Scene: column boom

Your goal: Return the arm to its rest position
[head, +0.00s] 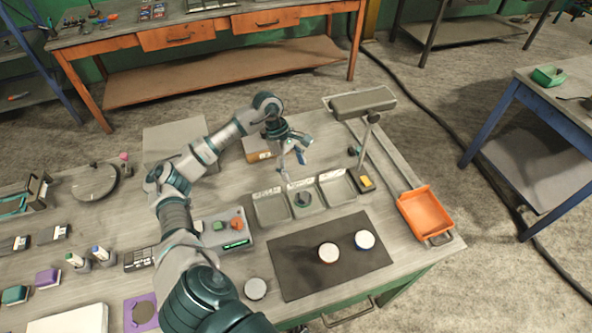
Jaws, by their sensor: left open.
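My left arm comes up from the bottom of the head view, bends at the left and reaches right across the workbench (330,262). My left gripper (292,166) hangs pointing down above the far side of a grey three-compartment tray (272,207). It is open, and I see nothing between its fingers. A dark green round piece (303,198) sits in the tray's middle compartment, nearer to me than the fingertips. The left and right compartments look empty. My right gripper is not in view.
A dark mat (300,281) holds two round pieces, one orange-rimmed (328,253) and one blue-rimmed (365,239). A boom on a post (362,102) stands right of the gripper. An orange bin (427,212) is at the right edge. Several small items crowd the left.

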